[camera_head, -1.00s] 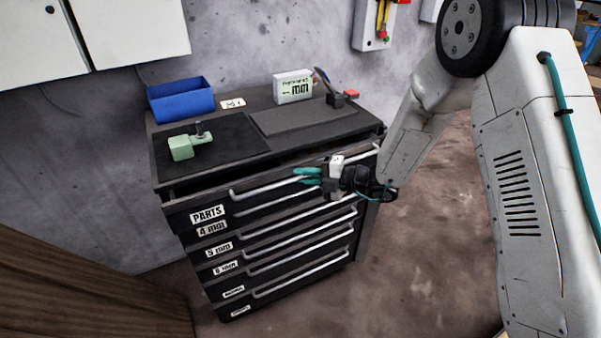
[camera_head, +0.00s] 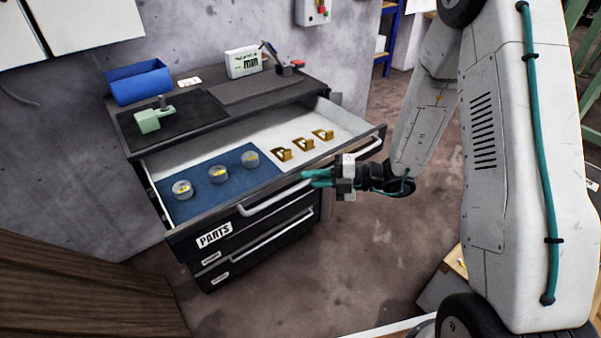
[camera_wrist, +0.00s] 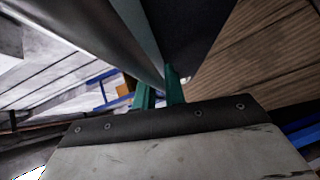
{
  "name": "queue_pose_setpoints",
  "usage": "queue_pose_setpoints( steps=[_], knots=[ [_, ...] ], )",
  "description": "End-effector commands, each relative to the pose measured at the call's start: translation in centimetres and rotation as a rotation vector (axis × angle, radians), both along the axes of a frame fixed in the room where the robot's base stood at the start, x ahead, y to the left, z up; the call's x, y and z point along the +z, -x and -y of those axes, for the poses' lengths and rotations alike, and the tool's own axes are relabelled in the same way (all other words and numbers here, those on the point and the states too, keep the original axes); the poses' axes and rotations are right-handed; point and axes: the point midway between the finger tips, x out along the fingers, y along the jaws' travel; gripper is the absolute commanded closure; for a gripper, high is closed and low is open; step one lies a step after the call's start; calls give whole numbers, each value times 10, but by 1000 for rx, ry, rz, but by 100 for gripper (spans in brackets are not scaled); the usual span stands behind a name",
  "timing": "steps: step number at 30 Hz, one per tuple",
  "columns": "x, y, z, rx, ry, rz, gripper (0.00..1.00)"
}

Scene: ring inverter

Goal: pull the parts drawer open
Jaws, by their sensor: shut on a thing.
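The parts drawer (camera_head: 212,236) is the top drawer of a dark cabinet, and it stands well open. Its silver bar handle (camera_head: 275,200) runs along the front. My gripper (camera_head: 317,178) is at the handle's middle, its teal fingers shut on the bar. In the wrist view the fingers (camera_wrist: 160,90) close at the bar's edge. Inside the drawer, several round metal parts (camera_head: 218,173) sit on a blue mat (camera_head: 205,195) at the left. Several brass-coloured brackets (camera_head: 303,144) stand on the white floor at the right.
On the cabinet top are a blue bin (camera_head: 139,82), a green device (camera_head: 153,118) on a black mat, and a white display box (camera_head: 243,61). A wooden surface (camera_head: 80,300) is at the lower left.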

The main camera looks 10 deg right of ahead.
Motion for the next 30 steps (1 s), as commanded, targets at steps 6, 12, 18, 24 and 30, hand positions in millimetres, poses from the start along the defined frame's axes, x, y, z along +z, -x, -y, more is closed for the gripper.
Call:
queue_pose_setpoints(
  steps=[6, 12, 18, 24, 30],
  knots=[
    [0, 10, 9, 4, -1, -2, 100],
    [0, 13, 11, 4, -2, -3, 100],
    [-1, 13, 12, 2, -2, -4, 100],
    [-1, 12, 13, 1, -1, -3, 79],
    [0, 11, 14, -2, -1, -1, 79]
  ],
)
